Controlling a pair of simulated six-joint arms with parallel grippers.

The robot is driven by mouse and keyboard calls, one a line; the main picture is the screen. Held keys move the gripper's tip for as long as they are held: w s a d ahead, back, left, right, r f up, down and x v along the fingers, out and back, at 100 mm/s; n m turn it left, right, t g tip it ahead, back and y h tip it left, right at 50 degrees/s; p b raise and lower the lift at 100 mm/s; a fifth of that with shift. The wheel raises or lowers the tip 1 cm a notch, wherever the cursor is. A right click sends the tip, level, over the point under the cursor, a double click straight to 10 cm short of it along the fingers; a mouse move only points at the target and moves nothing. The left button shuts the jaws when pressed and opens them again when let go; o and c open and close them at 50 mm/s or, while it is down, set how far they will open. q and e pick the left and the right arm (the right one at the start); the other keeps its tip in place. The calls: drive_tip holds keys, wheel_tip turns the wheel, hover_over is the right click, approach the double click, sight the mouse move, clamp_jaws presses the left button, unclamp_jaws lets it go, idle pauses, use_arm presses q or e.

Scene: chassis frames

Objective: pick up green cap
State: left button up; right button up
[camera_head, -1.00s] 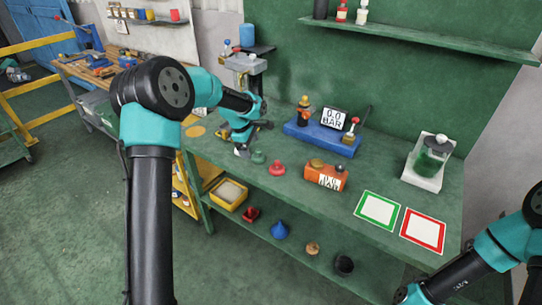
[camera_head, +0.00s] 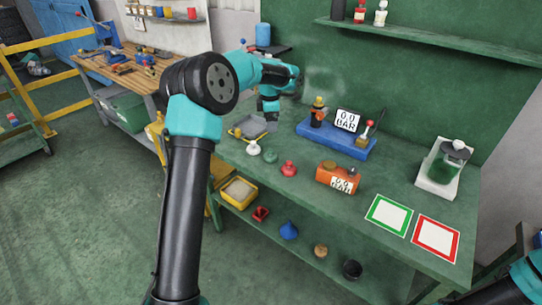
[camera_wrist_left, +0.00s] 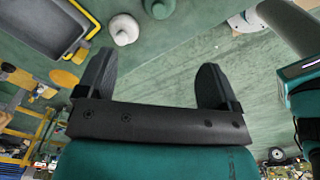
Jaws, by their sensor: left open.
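The green cap (camera_head: 270,155) stands on the bench between a white cap (camera_head: 253,148) and a red cap (camera_head: 289,168). In the left wrist view the green cap (camera_wrist_left: 160,7) is at the top edge, partly cut off, right of the white cap (camera_wrist_left: 124,29). My left gripper (camera_head: 269,108) is above the bench, behind the caps and near the grey tray (camera_head: 262,128). In the wrist view its two fingers (camera_wrist_left: 156,62) are spread with nothing between them. My right gripper is out of view; only part of that arm shows at bottom right.
A blue gauge base (camera_head: 335,138) stands behind an orange box (camera_head: 338,177). Green-framed (camera_head: 388,214) and red-framed (camera_head: 436,237) pads lie to the right. A jar on a white stand (camera_head: 436,186) is at the far right. Bare bench lies between these things.

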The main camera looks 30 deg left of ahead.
sight(271, 149)
use_arm(q)
wheel_tip(271, 149, down, 11)
drive_tip(key=shift+r, duration=0.2)
drive_tip(key=shift+f, duration=0.2)
drive_tip(key=shift+w+f, duration=0.2)
drive_tip(key=shift+f, duration=2.45)
drive_tip(key=shift+c, duration=0.2)
drive_tip(key=c, duration=0.7)
drive_tip(key=shift+r, duration=0.2)
drive_tip(key=shift+c, duration=0.2)
